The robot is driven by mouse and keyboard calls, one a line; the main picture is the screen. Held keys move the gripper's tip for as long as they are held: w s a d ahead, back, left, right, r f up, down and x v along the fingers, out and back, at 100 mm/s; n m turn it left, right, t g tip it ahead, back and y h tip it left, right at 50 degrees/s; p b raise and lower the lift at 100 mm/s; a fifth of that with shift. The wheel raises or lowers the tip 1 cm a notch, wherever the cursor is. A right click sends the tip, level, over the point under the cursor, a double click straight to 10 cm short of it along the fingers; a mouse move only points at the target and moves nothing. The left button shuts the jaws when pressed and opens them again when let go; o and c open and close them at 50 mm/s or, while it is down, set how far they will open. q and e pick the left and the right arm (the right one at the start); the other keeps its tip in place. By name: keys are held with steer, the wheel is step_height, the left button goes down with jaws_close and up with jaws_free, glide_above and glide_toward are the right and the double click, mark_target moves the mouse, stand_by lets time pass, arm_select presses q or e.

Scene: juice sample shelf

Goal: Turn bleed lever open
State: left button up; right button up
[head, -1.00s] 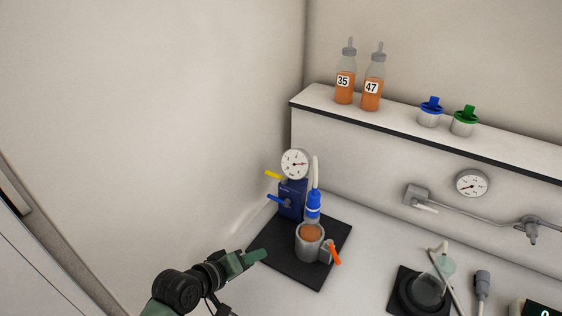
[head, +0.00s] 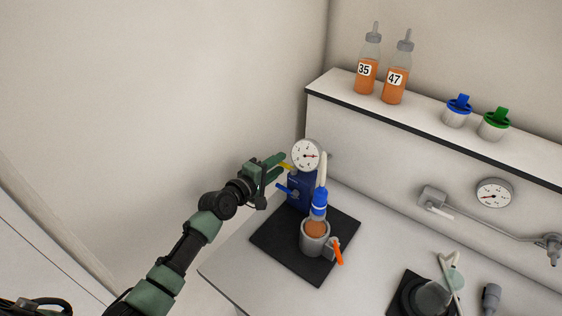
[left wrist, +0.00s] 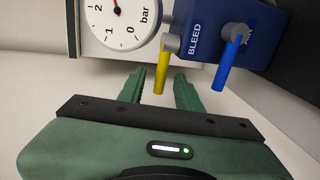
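The yellow bleed lever (left wrist: 160,70) sticks out from the blue block (left wrist: 220,30) marked BLEED; in the head view the yellow lever (head: 287,167) shows below the dial. A blue lever (left wrist: 236,47) is beside it on the same block. My left gripper (left wrist: 160,80) is open, with the yellow lever's end between its two green fingers and a gap visible on each side. In the head view my left gripper (head: 281,164) is just left of the block, partly overlapping the yellow lever. My right gripper is not in view.
A round bar gauge (head: 306,155) sits above the block. A grey cup (head: 314,241) with orange contents and an orange handle stands on the black mat (head: 278,245). Bottles 35 (head: 367,72) and 47 (head: 397,77) stand on the shelf. A wall is at left.

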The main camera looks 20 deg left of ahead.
arm_select(q)
steer(key=shift+x, duration=0.9)
steer(key=shift+c, duration=0.2)
jaws_close()
stand_by(0.7)
